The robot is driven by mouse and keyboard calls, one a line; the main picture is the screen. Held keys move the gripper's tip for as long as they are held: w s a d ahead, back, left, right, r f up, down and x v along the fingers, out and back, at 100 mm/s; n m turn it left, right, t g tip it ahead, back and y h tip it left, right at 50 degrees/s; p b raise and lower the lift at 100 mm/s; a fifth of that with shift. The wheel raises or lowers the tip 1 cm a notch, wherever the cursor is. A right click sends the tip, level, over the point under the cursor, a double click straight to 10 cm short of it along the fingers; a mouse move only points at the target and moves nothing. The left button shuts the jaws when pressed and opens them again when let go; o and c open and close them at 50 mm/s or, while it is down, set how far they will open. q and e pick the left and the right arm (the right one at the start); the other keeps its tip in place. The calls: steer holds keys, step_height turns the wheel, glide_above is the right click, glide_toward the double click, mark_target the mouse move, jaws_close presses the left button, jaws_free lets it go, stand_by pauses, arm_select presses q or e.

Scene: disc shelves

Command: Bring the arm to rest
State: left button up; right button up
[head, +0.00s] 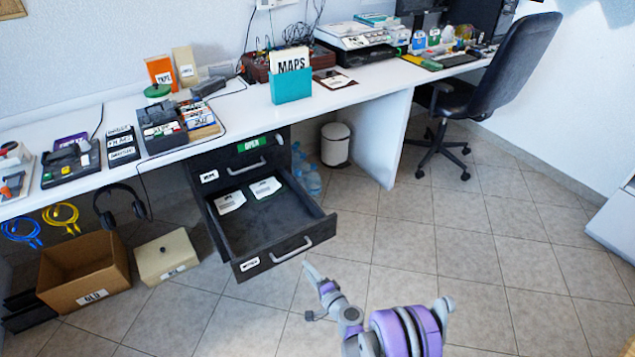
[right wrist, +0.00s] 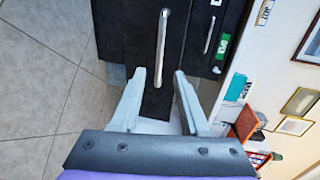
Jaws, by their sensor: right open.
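My right arm (head: 405,330), purple and grey, rises from the bottom of the head view. Its right gripper (head: 318,287) is in front of the open black drawer (head: 270,236), apart from its handle. In the right wrist view the two pale fingers of the gripper (right wrist: 160,73) are spread with nothing between them. Beyond them are a black drawer front and a silver handle (right wrist: 162,48). My left gripper is not in view.
Two white labelled packets (head: 231,201) (head: 265,187) lie in the drawer. A white desk (head: 350,97) stands behind it. A cardboard box (head: 82,272) and a beige box (head: 166,257) are at left. An office chair (head: 490,80) is at right. The tiled floor between is clear.

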steer(key=s+d+r+n+g+h, duration=0.1)
steer(key=s+d+r+n+g, duration=0.25)
steer(key=r, duration=0.55)
steer(key=s+d+r+n+g+h, duration=0.1)
steer(key=s+d+r+n, duration=0.25)
steer(key=s+r, duration=0.4)
steer(key=s+d+r+n+g+h, duration=0.1)
steer(key=s+d+h, duration=0.1)
steer(key=s+d, duration=0.55)
steer(key=s+d+r+n+g+h, duration=0.1)
steer(key=s+d+n+g+h, duration=0.2)
steer(key=s, duration=0.7)
steer(key=s+d+r+h, duration=0.2)
steer(key=s+d, duration=0.4)
steer(key=s, duration=0.3)
arm_select(q)
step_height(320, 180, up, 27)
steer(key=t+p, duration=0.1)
steer(key=p, duration=2.2)
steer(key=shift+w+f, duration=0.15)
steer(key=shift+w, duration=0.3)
arm_select(e)
step_height(320, 180, up, 26)
steer(key=w+t, duration=0.1)
steer(key=shift+w+r, duration=0.15)
steer(key=shift+w, duration=0.1)
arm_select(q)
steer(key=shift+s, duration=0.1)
arm_select(e)
steer(key=shift+s+d, duration=0.1)
